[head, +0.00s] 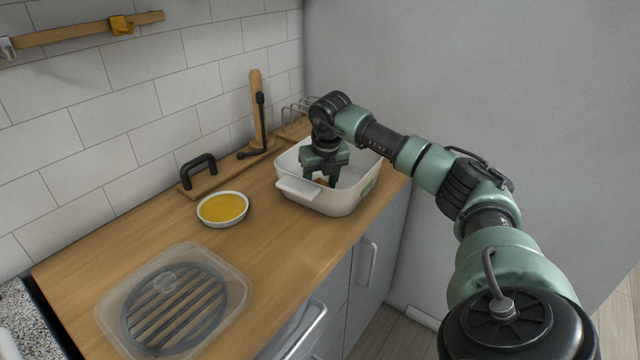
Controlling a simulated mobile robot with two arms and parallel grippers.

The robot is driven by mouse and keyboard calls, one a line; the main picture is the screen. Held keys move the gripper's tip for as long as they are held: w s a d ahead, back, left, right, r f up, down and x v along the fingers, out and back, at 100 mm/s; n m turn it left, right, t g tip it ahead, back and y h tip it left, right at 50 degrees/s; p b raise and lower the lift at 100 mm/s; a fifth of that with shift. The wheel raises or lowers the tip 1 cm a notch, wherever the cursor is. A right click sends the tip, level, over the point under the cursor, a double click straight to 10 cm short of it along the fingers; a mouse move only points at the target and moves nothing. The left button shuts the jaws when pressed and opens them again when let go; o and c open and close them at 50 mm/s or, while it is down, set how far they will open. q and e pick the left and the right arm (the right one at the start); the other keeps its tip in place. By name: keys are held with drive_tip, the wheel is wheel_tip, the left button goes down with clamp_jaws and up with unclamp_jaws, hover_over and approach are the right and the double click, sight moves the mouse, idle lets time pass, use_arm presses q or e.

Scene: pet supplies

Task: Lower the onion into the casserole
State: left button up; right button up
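The white casserole (316,199) stands on the wooden counter near its far right end, with a handle toward the left. My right gripper (320,180) points down inside the casserole, its two fingers apart. A small brown-orange patch, probably the onion (320,182), shows low between the fingertips. Most of it is hidden by the fingers and the casserole's near wall. I cannot tell whether the fingers grip it or whether it touches the casserole floor. My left gripper is not in view.
A white bowl of yellow contents (223,208) stands left of the casserole. A clear lidded container (232,318) with a dark slatted round insert is at the front. A board with a black handle (199,170) and a wire rack (298,109) stand along the wall. The middle counter is clear.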

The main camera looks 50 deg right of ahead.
drive_tip(key=o, duration=1.6)
drive_tip(key=shift+c, duration=0.2)
drive_tip(key=v, duration=0.7)
drive_tip(key=shift+r+b, duration=0.35)
drive_tip(key=shift+r, duration=0.05)
